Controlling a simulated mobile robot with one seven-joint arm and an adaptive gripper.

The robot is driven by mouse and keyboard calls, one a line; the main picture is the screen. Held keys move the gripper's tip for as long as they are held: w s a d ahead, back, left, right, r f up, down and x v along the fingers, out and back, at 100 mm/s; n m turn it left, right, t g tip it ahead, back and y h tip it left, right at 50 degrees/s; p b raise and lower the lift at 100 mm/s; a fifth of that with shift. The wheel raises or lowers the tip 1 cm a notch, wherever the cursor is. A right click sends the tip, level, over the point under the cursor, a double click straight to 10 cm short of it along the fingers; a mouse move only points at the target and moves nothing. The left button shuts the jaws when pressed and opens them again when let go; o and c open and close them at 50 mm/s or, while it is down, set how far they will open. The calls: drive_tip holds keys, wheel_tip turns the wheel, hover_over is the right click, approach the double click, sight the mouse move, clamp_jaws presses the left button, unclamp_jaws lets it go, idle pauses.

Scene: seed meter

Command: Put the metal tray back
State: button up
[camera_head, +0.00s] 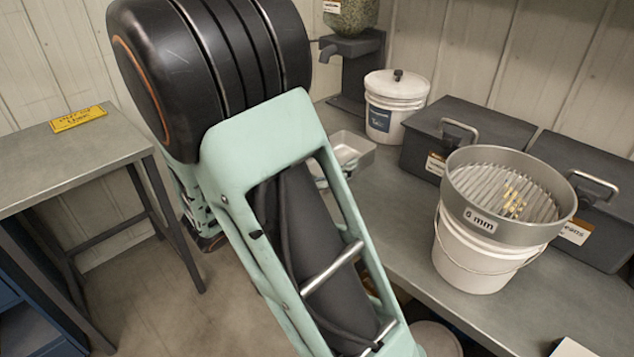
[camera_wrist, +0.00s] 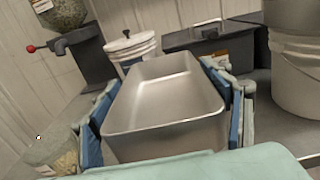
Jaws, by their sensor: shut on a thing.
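In the head view only part of the tray (camera_head: 352,148) shows beside my arm, near the bench's back-left part. My arm hides the rest of it and the gripper's fingers. I cannot tell whether the tray touches the bench.
The grey bench (camera_head: 400,215) holds a dispenser (camera_head: 352,60), a lidded white bucket (camera_head: 396,105), dark cases (camera_head: 465,135) and a sieve (camera_head: 510,195) on a white bucket (camera_head: 478,260). A side table (camera_head: 60,155) with a yellow sign (camera_head: 79,119) stands left; floor lies between.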

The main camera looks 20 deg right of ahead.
drive_tip(key=w+f, duration=0.2)
drive_tip(key=w, duration=0.2)
drive_tip(key=w+d+f+b, duration=0.1)
drive_tip(key=w+f, duration=0.2)
drive_tip(key=w, duration=0.1)
drive_tip(key=w+d+f, duration=0.1)
drive_tip(key=w+f, duration=0.2)
drive_tip(key=w, duration=0.1)
drive_tip(key=shift+d+f, duration=0.2)
drive_tip(key=shift+f, duration=0.05)
drive_tip(key=shift+w+d+f+b, duration=0.1)
drive_tip(key=shift+w+f+b, duration=0.1)
drive_tip(key=shift+f, duration=0.45)
drive_tip(key=shift+w+a+f+b, duration=0.1)
drive_tip(key=shift+f+b, duration=0.1)
drive_tip(key=shift+f, duration=0.5)
drive_tip(key=shift+w+d+f+b, duration=0.1)
drive_tip(key=shift+w+f+b, duration=0.1)
drive_tip(key=shift+f, duration=0.45)
drive_tip(key=shift+f, duration=0.25)
drive_tip(key=o, duration=1.2)
drive_tip(key=shift+r, duration=0.15)
